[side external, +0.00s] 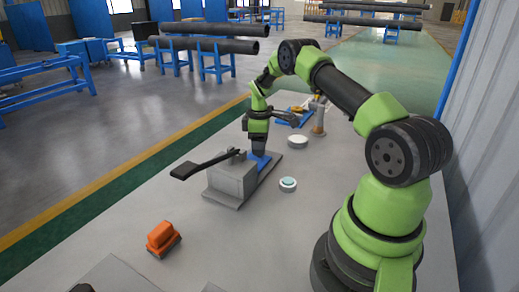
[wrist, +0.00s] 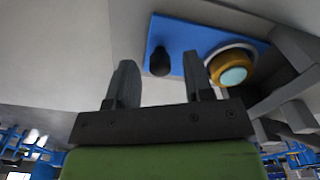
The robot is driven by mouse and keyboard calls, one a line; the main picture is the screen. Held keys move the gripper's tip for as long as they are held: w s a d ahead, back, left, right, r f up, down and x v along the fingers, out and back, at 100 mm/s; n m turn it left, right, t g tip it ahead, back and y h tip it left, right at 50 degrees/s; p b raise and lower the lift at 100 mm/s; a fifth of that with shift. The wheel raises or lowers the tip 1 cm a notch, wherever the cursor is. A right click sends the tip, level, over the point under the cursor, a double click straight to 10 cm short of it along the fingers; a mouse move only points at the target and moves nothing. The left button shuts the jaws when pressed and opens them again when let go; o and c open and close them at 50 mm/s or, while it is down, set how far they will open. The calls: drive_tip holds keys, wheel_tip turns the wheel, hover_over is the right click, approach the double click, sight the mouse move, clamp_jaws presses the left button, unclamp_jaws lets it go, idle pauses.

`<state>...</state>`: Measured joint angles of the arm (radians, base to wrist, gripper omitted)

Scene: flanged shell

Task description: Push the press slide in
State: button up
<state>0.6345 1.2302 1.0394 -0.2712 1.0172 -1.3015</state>
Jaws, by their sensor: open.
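In the wrist view the slide (wrist: 190,35) is a blue plate with a black knob (wrist: 160,62) and a round yellow-ringed part with a pale teal centre (wrist: 230,73). My gripper (side external: 259,146) is over the slide's outer end in the side view. In the wrist view my gripper (wrist: 162,85) is open, the knob showing between its fingers; contact cannot be told.
A white-rimmed teal button (side external: 288,184) and a white disc (side external: 297,141) stand to the right of the press. An orange block (side external: 163,237) lies at the front left. A blue fixture (side external: 293,118) and a brass-based post (side external: 319,120) stand behind. The table front is mostly clear.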

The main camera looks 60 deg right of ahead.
drive_tip(key=shift+f, duration=0.9)
clamp_jaws()
drive_tip(key=shift+a, duration=1.75)
unclamp_jaws()
drive_tip(key=shift+r, duration=0.1)
wheel_tip(320, 180, up, 10)
